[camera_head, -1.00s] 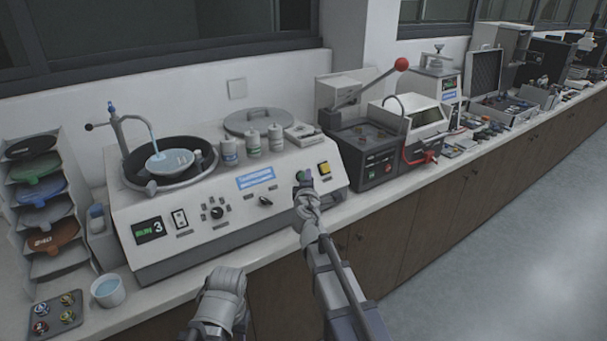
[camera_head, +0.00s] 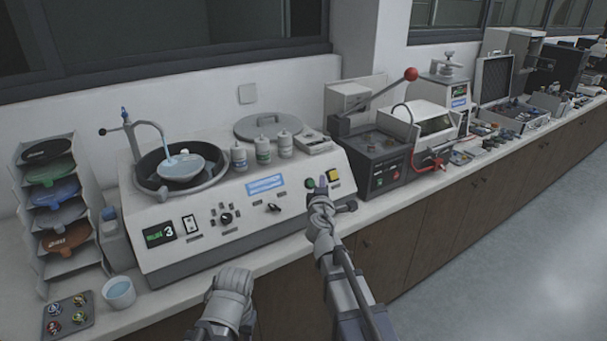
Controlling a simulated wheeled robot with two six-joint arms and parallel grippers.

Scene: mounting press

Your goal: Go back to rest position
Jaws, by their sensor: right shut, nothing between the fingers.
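My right gripper (camera_head: 321,190) is shut and empty. Its tip is in front of the lower right of the polishing machine's front panel, between a green button (camera_head: 310,184) and a yellow button (camera_head: 333,177). I cannot tell whether it touches the panel. My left gripper (camera_head: 232,280) is at the bottom centre, in front of the bench edge and below the machine. Its fingers are not clear, so I cannot tell if it is open. The grey polishing machine (camera_head: 216,238) has a dark bowl, a tap with water, and a lit display.
A rack of coloured discs (camera_head: 68,268) and a tray of small mounts (camera_head: 52,327) are at the left, beside a cup (camera_head: 119,292). A press with a red-knobbed lever (camera_head: 410,74) stands right of the machine. The floor (camera_head: 535,275) at right is clear.

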